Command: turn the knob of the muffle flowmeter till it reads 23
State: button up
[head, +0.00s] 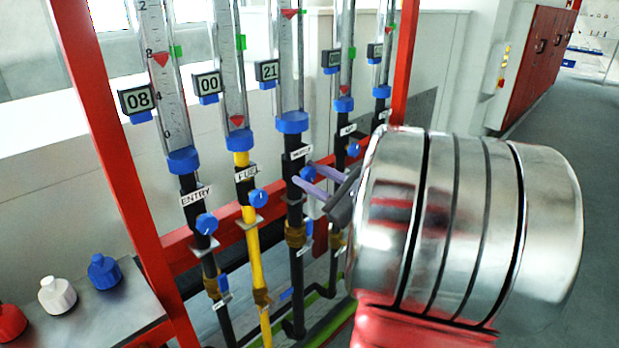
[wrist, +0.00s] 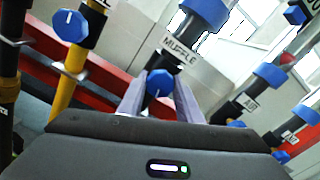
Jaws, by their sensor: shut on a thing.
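The muffle flowmeter is the third tube from the left in the head view, with its "MUFFLE" label (head: 298,152) and a display (head: 267,71) reading 21. Its blue knob (wrist: 159,83) sits between the two pale purple fingers of my gripper (wrist: 160,90) in the wrist view. My gripper (head: 308,180) reaches in from the right in the head view and is shut on this knob. The fingers partly cover the knob in the head view.
The entry flowmeter display (head: 137,99) reads 08 and the fuel display (head: 208,84) reads 00. The fuel knob (head: 257,198) is close to the left. More flowmeters stand to the right. A red frame post (head: 405,60) rises behind.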

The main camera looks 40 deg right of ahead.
jog(key=shift+n, duration=1)
jog(key=o, duration=1)
jog(key=shift+o, duration=0.2)
jog(key=shift+s, duration=0.1)
jog(key=s, duration=1.3)
jog(key=shift+s+d, duration=0.15)
jog(key=shift+s, duration=0.15)
jog(key=shift+f, duration=0.1)
